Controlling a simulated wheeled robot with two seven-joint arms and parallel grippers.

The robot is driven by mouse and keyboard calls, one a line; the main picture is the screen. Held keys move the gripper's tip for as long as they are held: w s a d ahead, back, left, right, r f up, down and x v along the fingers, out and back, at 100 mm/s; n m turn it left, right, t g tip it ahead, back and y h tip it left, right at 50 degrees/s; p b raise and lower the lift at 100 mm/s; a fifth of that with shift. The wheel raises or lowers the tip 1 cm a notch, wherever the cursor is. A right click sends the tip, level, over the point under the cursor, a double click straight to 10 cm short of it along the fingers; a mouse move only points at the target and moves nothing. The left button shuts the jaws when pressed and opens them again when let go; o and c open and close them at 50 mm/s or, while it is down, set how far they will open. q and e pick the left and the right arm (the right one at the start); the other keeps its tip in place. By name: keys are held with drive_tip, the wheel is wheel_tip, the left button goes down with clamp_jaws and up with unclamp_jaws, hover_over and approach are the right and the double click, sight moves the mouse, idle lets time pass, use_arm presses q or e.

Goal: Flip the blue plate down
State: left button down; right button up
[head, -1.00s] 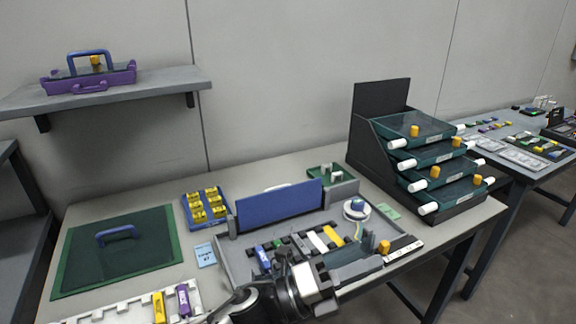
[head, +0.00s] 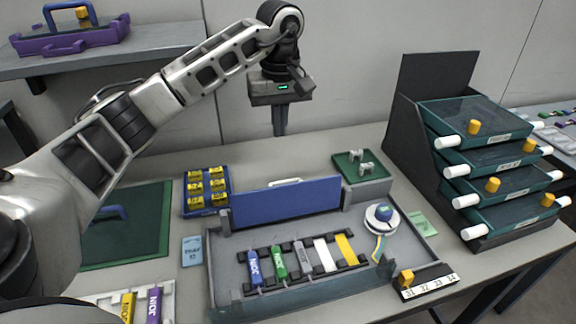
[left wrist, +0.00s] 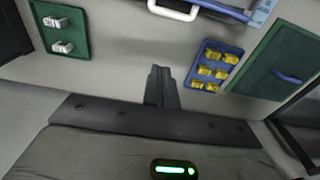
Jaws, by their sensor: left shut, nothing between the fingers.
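The blue plate (head: 286,202) stands upright along the back edge of the grey workstation tray (head: 222,285), with a white handle on its top edge. In the left wrist view the white handle (left wrist: 174,12) shows at the top edge. My left gripper (head: 280,132) hangs above and behind the plate, pointing down, apart from it. Its fingers are shut and empty; they also show in the left wrist view (left wrist: 161,88). My right gripper is in no view.
Several coloured blocks sit in the tray's rack (head: 305,262). A blue tray of yellow pieces (head: 207,190) is left of the plate, and a green tray (head: 360,166) is right. A drawer stack (head: 480,150) stands at the right. Bare table lies behind the plate.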

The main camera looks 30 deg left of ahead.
sight(286, 197)
use_arm(q)
wheel_tip(286, 197, down, 9)
drive_tip(key=s+d+p, duration=0.2)
drive_tip(key=shift+d, duration=0.35)
idle(0.4)
